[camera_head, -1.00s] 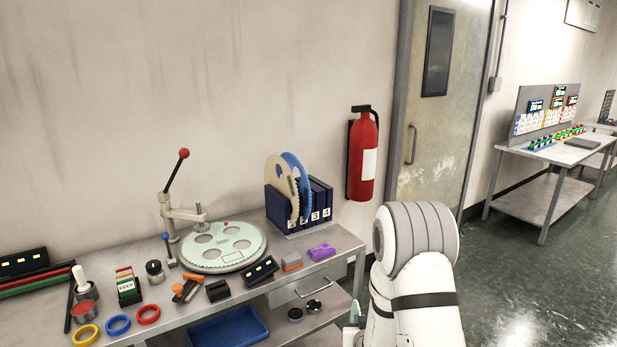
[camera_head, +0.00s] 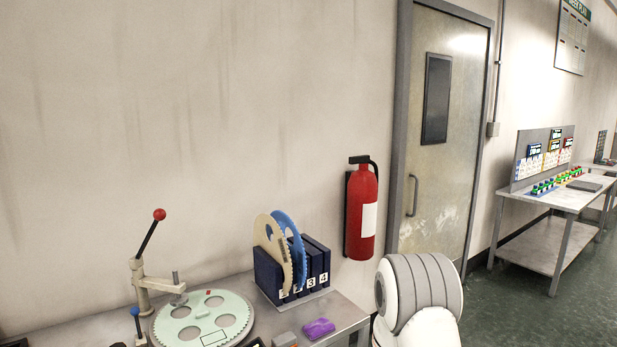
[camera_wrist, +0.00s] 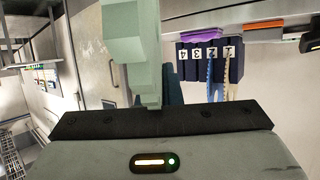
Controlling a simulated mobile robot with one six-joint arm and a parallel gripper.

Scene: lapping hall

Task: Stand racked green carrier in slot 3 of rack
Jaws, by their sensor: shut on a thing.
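The dark blue rack (camera_head: 318,262) stands at the back of the bench, with numbered labels on its front. A cream toothed disc (camera_head: 270,240) stands in slot 1 and a blue disc (camera_head: 287,225) in slot 2. Slots 3 and 4 show no disc. The rack (camera_wrist: 197,68) appears upside down at the upper right of the wrist view. My gripper (camera_wrist: 140,60) shows there as pale green jaws, left of the rack and apart from it. It is shut on the green carrier, which is mostly hidden; a dark green piece (camera_wrist: 174,88) beside the jaws may be part of it.
A round plate with a pale green holed disc (camera_head: 203,318) lies left of the rack, beside a red-knobbed lever press (camera_head: 158,215). A purple block (camera_head: 318,328) lies in front of the rack. A fire extinguisher (camera_head: 361,210) hangs right of it. The air above the rack is free.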

